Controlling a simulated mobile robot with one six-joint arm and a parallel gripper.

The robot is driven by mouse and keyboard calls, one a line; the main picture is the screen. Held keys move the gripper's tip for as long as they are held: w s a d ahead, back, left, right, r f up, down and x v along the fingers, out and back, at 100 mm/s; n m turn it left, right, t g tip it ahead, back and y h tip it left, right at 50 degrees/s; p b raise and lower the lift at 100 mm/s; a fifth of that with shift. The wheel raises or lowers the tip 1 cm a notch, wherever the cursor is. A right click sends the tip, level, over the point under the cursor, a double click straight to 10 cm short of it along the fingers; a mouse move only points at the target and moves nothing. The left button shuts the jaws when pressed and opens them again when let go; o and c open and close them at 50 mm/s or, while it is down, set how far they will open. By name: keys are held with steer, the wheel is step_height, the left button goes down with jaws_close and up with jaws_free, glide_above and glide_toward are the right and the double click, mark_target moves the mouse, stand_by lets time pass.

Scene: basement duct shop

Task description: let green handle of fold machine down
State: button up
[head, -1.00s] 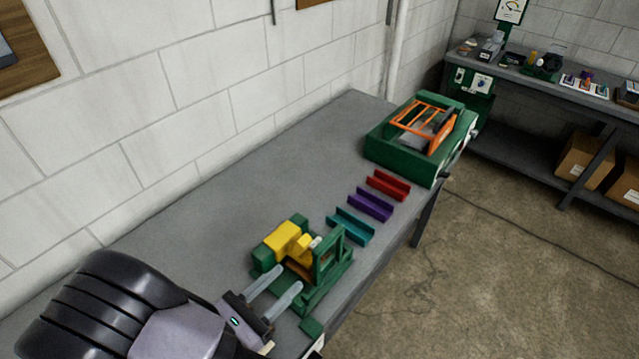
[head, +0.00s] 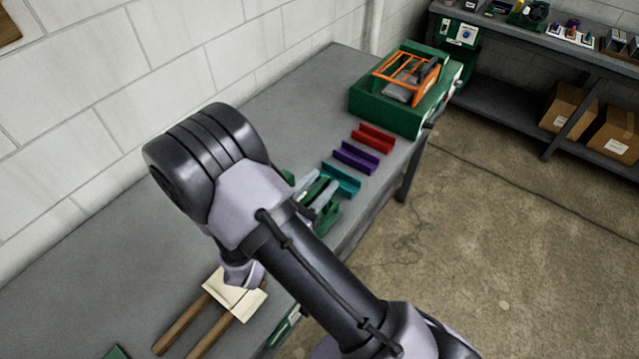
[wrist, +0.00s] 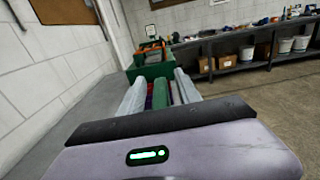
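The small green machine, which I take for the fold machine (head: 328,222), is on the grey bench and mostly hidden behind my arm in the head view. My gripper (head: 322,180) is over it, its two pale fingers apart. In the wrist view a green bar (wrist: 160,120), probably the handle, lies between the fingers of my gripper (wrist: 160,80). Slim gaps show on both sides of the bar, so the fingers seem not to press on it. The machine's yellow part and the handle's lower end are hidden.
Teal (head: 342,180), purple (head: 356,157) and red (head: 373,137) channels lie just beyond the machine. A green box with an orange frame (head: 405,95) stands at the bench's far end. Pale-headed tools with brown handles (head: 235,295) lie nearer. The wall runs along the left.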

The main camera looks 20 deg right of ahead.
jaws_close()
stand_by(1.4)
